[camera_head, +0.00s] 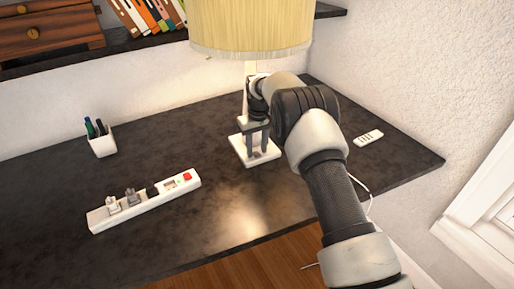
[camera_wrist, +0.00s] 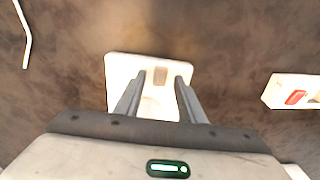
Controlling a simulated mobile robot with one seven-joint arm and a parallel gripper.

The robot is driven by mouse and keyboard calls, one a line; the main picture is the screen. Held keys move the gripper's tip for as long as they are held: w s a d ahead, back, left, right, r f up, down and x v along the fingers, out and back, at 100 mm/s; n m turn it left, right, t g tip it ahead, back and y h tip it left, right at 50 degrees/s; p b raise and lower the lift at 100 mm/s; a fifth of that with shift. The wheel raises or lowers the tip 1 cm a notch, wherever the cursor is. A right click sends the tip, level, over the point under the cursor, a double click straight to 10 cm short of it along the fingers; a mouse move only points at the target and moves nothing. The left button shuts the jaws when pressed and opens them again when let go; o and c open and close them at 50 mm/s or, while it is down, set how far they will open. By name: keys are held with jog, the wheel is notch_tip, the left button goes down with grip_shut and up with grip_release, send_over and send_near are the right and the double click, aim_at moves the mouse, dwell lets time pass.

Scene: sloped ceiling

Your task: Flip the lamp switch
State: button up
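The lamp has a pale yellow shade (camera_head: 250,26) and a square white base (camera_head: 238,150), and it stands on the dark desk below the shelf. My gripper (camera_head: 257,148) points down over the base, beside the stem. In the wrist view my gripper (camera_wrist: 159,80) is open, with its two grey fingers apart over the white base (camera_wrist: 118,70). A small grey-brown rectangular switch (camera_wrist: 160,75) shows on the base, between the fingertips in the picture. I cannot tell whether a finger touches the switch or base. My arm hides part of the stem.
A white power strip (camera_head: 145,203) with plugs and a red switch lies left of the lamp. A white pen cup (camera_head: 103,145) stands farther left. A small white remote (camera_head: 368,138) lies at the right. Desk space is clear in front of the base.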

jog(key=t+b, duration=0.1)
jog(key=b, duration=0.1)
jog(key=f+y+b, duration=0.1)
jog(key=b, duration=0.2)
jog(key=shift+s+d+t, duration=0.2)
jog(key=shift+s+t, duration=0.1)
jog(key=shift+t, duration=0.1)
jog(key=t+b, duration=0.1)
jog(key=b, duration=0.2)
jog(key=shift+s+d+y, duration=0.1)
jog(key=shift+s+y, duration=0.05)
jog(key=shift+y, duration=0.15)
jog(key=s+d+r+p, duration=0.3)
jog(key=s+r, duration=0.2)
jog(key=r, duration=0.5)
jog(key=s+d+r+m+p, duration=0.1)
jog(key=s+d+r+p, duration=0.2)
jog(key=s+r, duration=0.3)
jog(key=s+d+r+t+p, duration=0.1)
jog(key=s+d+r+p, duration=0.2)
jog(key=r, duration=1.2)
jog(key=shift+s+d+r+m, duration=0.15)
jog(key=shift+s+d+m, duration=0.3)
jog(key=shift+s, duration=0.8)
jog(key=shift+r, duration=0.1)
